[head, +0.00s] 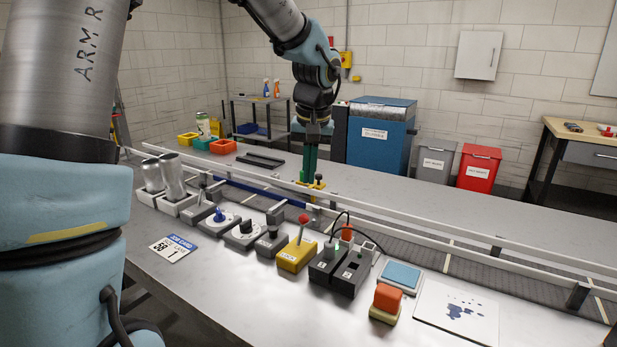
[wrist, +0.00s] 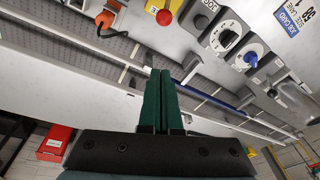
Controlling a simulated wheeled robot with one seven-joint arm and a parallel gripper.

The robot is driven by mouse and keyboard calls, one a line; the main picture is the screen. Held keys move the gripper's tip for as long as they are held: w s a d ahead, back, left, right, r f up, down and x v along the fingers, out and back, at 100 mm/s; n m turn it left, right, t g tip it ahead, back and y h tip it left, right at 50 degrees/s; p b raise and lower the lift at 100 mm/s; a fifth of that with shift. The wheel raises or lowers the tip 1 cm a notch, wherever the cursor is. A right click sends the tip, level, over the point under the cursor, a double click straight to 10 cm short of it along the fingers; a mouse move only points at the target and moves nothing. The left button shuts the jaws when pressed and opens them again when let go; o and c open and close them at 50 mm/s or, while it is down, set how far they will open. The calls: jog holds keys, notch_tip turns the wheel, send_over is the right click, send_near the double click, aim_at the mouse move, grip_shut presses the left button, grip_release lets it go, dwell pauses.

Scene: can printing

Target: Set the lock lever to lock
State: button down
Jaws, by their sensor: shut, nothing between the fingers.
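My gripper (head: 309,176) hangs down over the conveyor, its two green fingers pressed together and empty. In the wrist view the shut fingers (wrist: 160,74) point toward the control row, apart from every control. A yellow box (head: 294,256) carries an upright lever with a red ball knob (head: 303,218); its red knob also shows at the top of the wrist view (wrist: 163,17). A dark box with a small grey lever (head: 202,194) stands near the cans. The labels are too small to read, so I cannot tell which lever is the lock lever.
Between those levers are a blue-knob dial (head: 219,216), a black-knob dial (head: 245,232) and a dark jog box (head: 269,243). White rails (head: 450,238) border the conveyor.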

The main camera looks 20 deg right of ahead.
aim_at(302, 230)
notch_tip(302, 230, down, 7)
jog(key=s+a+p, duration=0.1)
jog(key=s+p, duration=0.1)
jog(key=p, duration=0.1)
jog(key=shift+a, duration=0.3)
